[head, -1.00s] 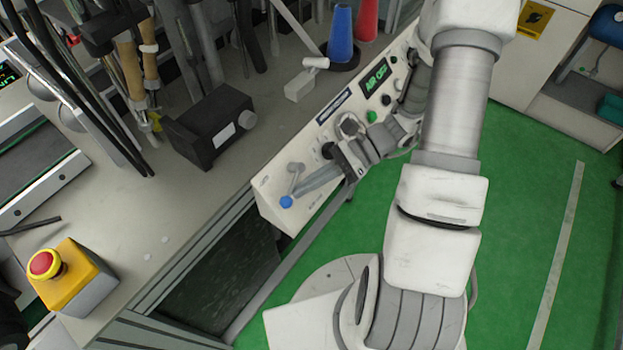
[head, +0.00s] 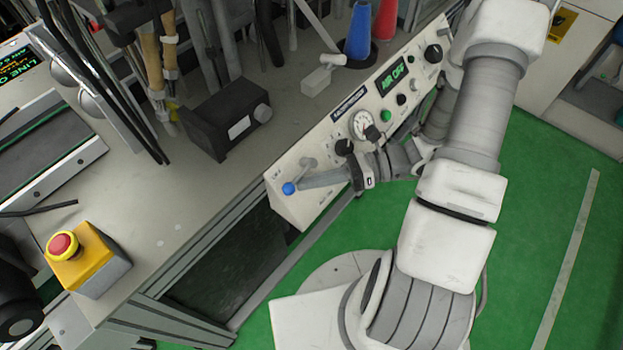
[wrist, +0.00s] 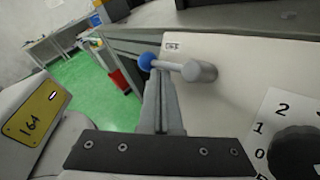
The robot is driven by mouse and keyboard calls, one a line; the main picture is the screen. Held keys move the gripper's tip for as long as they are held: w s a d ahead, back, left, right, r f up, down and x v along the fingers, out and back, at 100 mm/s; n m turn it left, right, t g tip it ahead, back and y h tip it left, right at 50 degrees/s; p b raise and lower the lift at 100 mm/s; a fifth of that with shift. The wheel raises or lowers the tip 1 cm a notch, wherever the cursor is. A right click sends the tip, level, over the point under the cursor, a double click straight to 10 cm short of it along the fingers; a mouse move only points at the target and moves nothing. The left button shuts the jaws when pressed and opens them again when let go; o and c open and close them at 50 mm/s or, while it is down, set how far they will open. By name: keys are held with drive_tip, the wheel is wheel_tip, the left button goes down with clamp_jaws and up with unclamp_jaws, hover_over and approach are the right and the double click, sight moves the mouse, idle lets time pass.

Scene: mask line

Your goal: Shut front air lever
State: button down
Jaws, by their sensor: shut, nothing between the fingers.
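The air lever is a grey arm with a blue ball knob (head: 289,188) at the left end of the cream control panel (head: 322,150). The knob points down and left from its pivot in the head view. In the wrist view the lever's grey hub (wrist: 199,71) is right of the blue knob (wrist: 147,61). My gripper (head: 302,184) is shut and empty, with its fingertips right at the knob; in the wrist view the fingers (wrist: 161,85) come up just below it. I cannot tell whether they touch. The panel display (head: 393,79) reads "AIR OFF".
A gauge (head: 361,124), a green button (head: 386,115) and black knobs sit along the panel to the right. A black box (head: 228,117) and a yellow emergency-stop box (head: 88,262) stand on the bench. Green floor is open at the right.

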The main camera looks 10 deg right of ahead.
drive_tip(key=shift+s+d+f+b, duration=0.1)
drive_tip(key=shift+f+b, duration=0.2)
drive_tip(key=shift+f, duration=0.2)
drive_tip(key=f, duration=0.1)
drive_tip(key=b, duration=0.1)
drive_tip(key=f+b, duration=0.1)
drive_tip(key=shift+s+d+f, duration=0.35)
drive_tip(key=shift+s+d, duration=0.05)
drive_tip(key=d+r+p, duration=0.1)
drive_tip(key=d+r, duration=0.1)
drive_tip(key=d, duration=0.8)
drive_tip(key=shift+s+r+p, duration=0.15)
drive_tip(key=shift+r+p, duration=0.05)
drive_tip(key=shift+p, duration=0.2)
